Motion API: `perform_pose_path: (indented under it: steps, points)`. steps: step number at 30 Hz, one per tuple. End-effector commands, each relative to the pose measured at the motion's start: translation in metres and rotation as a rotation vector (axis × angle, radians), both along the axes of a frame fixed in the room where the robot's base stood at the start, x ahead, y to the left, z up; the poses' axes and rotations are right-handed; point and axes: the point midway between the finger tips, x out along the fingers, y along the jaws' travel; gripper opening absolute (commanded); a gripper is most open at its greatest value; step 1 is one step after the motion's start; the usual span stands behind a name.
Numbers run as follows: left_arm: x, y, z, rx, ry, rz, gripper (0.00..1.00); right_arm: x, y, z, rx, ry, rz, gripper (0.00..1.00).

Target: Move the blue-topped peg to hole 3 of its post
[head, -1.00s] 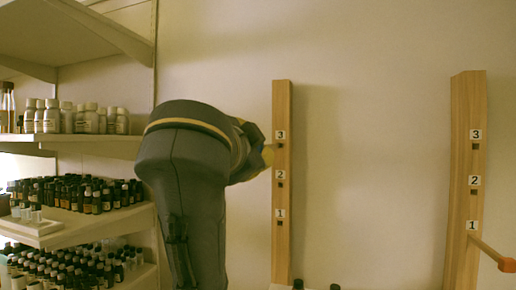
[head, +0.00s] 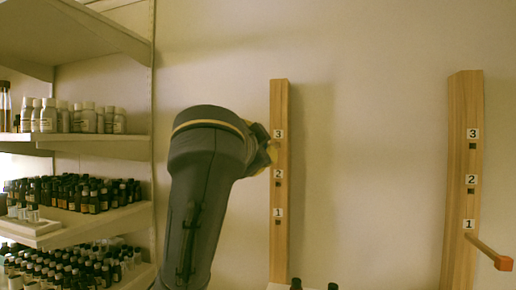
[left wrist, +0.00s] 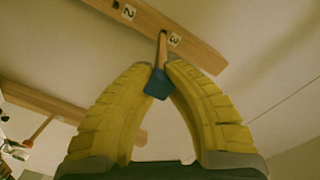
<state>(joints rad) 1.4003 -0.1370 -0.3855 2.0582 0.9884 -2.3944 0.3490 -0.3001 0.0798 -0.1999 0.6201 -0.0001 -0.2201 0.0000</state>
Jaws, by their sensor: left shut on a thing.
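My left gripper (head: 270,150) is in front of the left wooden post (head: 279,100), close to its hole 3. The wrist view shows its yellow fingers (left wrist: 158,75) shut on the blue-topped peg (left wrist: 157,84). The peg's wooden shaft runs from the blue top to the post beside label 3 (left wrist: 174,39). Its tip meets the post at hole 3; how deep it sits I cannot tell. In the head view the blue top is hidden behind my gripper. Holes 2 (head: 278,184) and 1 (head: 278,222) of this post look empty. My right gripper is not in view.
A second post (head: 462,150) stands at the right, with an orange-topped peg (head: 490,254) in hole 1. Shelves (head: 90,143) of bottles stand at the left. Dark bottle tops show at the bottom. The wall between the posts is clear.

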Motion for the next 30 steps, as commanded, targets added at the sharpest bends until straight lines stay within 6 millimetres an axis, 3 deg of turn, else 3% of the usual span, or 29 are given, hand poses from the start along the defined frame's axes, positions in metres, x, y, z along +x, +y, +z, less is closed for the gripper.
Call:
perform_pose_path:
  steps: [10, 30]
  points:
    - [0.0105, -0.0018, 0.0001, 0.001, -0.002, 0.003, 0.00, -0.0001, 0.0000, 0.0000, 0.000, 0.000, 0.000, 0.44]
    - [0.0110, -0.0025, 0.0005, -0.016, -0.003, -0.002, 0.00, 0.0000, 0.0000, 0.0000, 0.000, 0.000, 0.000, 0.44]
